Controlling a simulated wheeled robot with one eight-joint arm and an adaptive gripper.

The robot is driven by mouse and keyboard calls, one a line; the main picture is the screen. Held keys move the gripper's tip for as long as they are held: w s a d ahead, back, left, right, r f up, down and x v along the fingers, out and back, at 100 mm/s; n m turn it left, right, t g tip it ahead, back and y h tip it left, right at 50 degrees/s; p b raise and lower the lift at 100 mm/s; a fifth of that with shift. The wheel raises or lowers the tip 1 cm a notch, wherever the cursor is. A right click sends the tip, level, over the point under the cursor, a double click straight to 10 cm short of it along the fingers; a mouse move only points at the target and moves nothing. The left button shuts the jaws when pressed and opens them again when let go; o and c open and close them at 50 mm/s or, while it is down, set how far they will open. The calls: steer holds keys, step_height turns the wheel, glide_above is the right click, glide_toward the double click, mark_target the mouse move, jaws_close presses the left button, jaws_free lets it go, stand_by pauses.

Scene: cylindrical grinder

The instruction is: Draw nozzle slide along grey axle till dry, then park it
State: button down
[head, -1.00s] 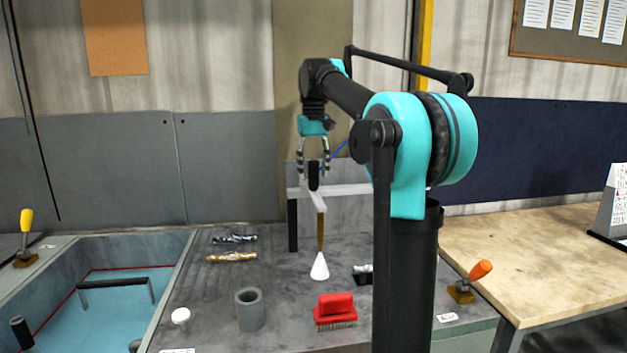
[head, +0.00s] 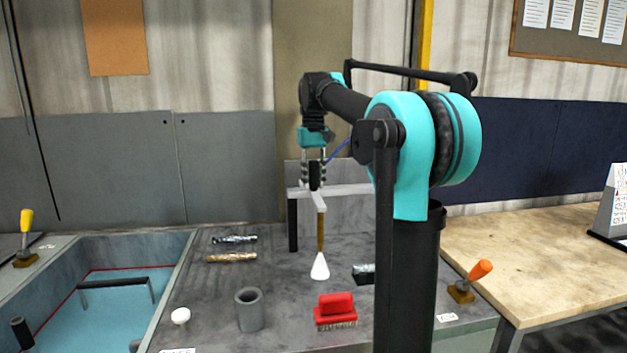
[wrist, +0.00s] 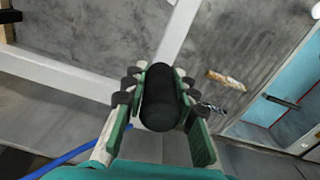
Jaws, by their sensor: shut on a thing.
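My gripper (head: 314,180) is shut on the black handle (wrist: 165,97) of the nozzle slide, at the rail over the bench. A white arm (head: 318,201) reaches forward from the handle, and a brown stem (head: 320,232) hangs from it to a white cone nozzle (head: 320,267) just above the bench. The grey axle (head: 235,239) lies on the bench left of the nozzle, with a mottled, shiny surface. In the wrist view it is partly hidden behind a finger (wrist: 207,107). A brown axle (head: 232,257) lies in front of it, also left of the nozzle.
The white rail (head: 345,190) stands on a black post (head: 293,225). A red brush (head: 335,308), grey cup (head: 249,310), white knob (head: 180,316) and dark block (head: 363,273) stand on the bench. A blue basin (head: 120,315) is left. Levers are yellow (head: 27,222) and orange (head: 480,269).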

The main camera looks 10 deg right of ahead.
steer(key=shift+d, duration=0.1)
steer(key=d, duration=3.2)
steer(key=shift+a, duration=0.1)
steer(key=c, duration=1.2)
jaws_free()
steer(key=shift+r, duration=0.1)
step_height(320, 180, up, 12)
